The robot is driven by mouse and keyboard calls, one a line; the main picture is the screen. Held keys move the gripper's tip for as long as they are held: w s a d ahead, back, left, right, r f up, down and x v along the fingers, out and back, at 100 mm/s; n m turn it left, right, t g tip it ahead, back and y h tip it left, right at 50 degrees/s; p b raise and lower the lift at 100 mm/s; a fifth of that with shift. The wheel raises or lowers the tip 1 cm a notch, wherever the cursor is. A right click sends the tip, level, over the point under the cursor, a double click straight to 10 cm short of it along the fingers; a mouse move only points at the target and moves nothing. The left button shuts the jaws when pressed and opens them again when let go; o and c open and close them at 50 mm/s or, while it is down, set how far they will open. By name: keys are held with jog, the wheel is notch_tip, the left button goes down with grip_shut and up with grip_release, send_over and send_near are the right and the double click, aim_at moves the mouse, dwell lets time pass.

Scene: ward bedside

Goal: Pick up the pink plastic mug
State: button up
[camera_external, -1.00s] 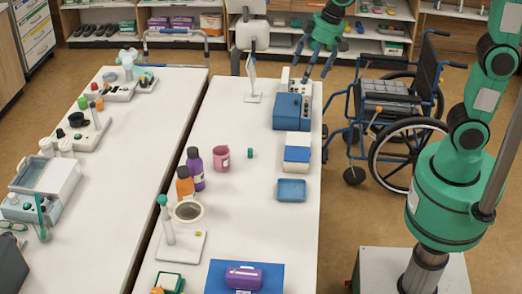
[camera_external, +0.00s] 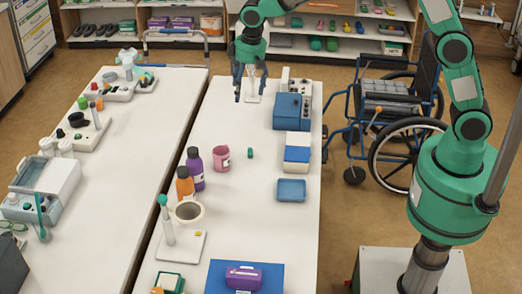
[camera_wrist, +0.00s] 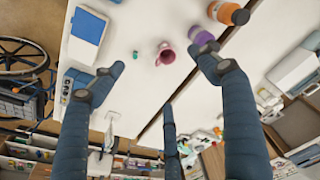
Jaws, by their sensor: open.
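The pink plastic mug (camera_external: 221,158) stands upright on the right-hand white table, beside a purple bottle (camera_external: 195,169). In the wrist view the pink mug (camera_wrist: 166,54) lies ahead, between the spread fingers and beyond their tips. My gripper (camera_external: 247,90) is open and empty above the far end of this table, well behind the mug. In the wrist view my gripper (camera_wrist: 158,78) shows its blue fingers wide apart with nothing between them. A white stand (camera_external: 252,97) is partly hidden behind the gripper.
An orange bottle (camera_external: 184,187) and a white round container (camera_external: 188,212) stand in front of the purple bottle. A small green item (camera_external: 250,153) sits right of the mug. A wheelchair (camera_external: 385,115) stands right of the table.

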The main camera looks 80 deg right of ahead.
jog(key=w+d+f+p, duration=0.1)
jog(key=w+d+f, duration=0.1)
jog(key=f, duration=0.4)
jog(key=w+d+f+m+g+p, duration=0.1)
jog(key=w+d+f, duration=0.1)
jog(key=w+f, duration=0.3)
jog(key=w+d+f+p, duration=0.1)
jog(key=w+f, duration=0.2)
jog(key=f, duration=0.6)
jog(key=shift+w+d+g, duration=0.25)
jog(key=shift+d+g, duration=0.05)
jog(key=shift+d, duration=0.1)
jog(key=shift+f, duration=0.15)
send_near(222, 153)
jog(key=a, duration=0.3)
jog(key=shift+s+f, duration=0.2)
jog(key=shift+f, duration=0.4)
jog(key=shift+s+f, duration=0.2)
jog(key=shift+f, duration=0.45)
jog(key=shift+w+d+f+p, duration=0.1)
jog(key=shift+f+p, duration=0.15)
jog(key=shift+f, duration=1)
jog(key=shift+w+f+p, duration=0.1)
jog(key=shift+f+p, duration=0.1)
jog(key=shift+f, duration=1.1)
